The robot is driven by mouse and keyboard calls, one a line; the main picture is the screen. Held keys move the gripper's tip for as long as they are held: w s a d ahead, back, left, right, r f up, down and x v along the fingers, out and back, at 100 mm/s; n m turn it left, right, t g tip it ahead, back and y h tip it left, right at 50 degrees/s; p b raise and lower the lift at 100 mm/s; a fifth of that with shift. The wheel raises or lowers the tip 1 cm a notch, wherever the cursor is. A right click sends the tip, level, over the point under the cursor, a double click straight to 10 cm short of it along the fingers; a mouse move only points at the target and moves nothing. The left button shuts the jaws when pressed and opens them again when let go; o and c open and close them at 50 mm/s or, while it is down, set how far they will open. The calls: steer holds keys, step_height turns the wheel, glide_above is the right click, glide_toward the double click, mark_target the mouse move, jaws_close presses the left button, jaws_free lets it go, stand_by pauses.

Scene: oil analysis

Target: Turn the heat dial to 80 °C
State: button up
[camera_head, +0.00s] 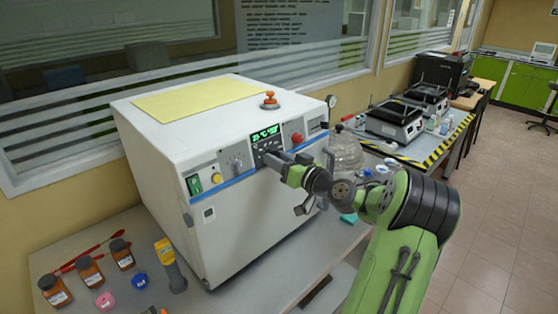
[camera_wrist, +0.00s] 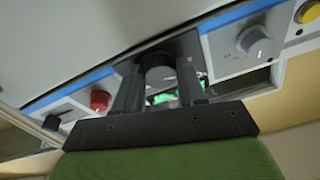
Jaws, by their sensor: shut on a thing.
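The white cabinet (camera_head: 245,220) has a control panel with a green-lit display (camera_head: 266,134); it seems to start with 23 °C, but the rest is too small to read surely. My gripper (camera_head: 276,158) is at the panel just below the display. In the wrist view, my gripper (camera_wrist: 160,85) is shut on a dark round dial (camera_wrist: 160,72), with one finger on each side. The dial's pointer and scale cannot be read. The display (camera_wrist: 165,97) is partly hidden behind the fingers.
A grey dial (camera_head: 235,162), a yellow button (camera_head: 216,178) and a green switch (camera_head: 193,184) sit left of my gripper. A red knob (camera_head: 297,138) sits to its right. A glass vessel (camera_head: 345,152) stands beside the cabinet. Brown bottles (camera_head: 90,272) are at the front left.

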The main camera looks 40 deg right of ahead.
steer(key=shift+a+r+m+g+h+p, duration=0.1)
steer(key=shift+m+g+h+p, duration=0.4)
steer(key=shift+m+p, duration=1.95)
steer(key=shift+a+r+m+g+h+p, duration=0.1)
steer(key=shift+m+g+h+p, duration=0.5)
steer(key=shift+m, duration=3.3)
steer(key=shift+a+r+m+g+h+p, duration=0.1)
steer(key=shift+m+h+p, duration=0.6)
steer(key=shift+m+p, duration=1.95)
steer(key=shift+m+b, duration=0.45)
steer(key=shift+m, duration=0.25)
steer(key=shift+f, duration=0.1)
steer(key=o, duration=1.1)
steer(key=shift+c, duration=0.2)
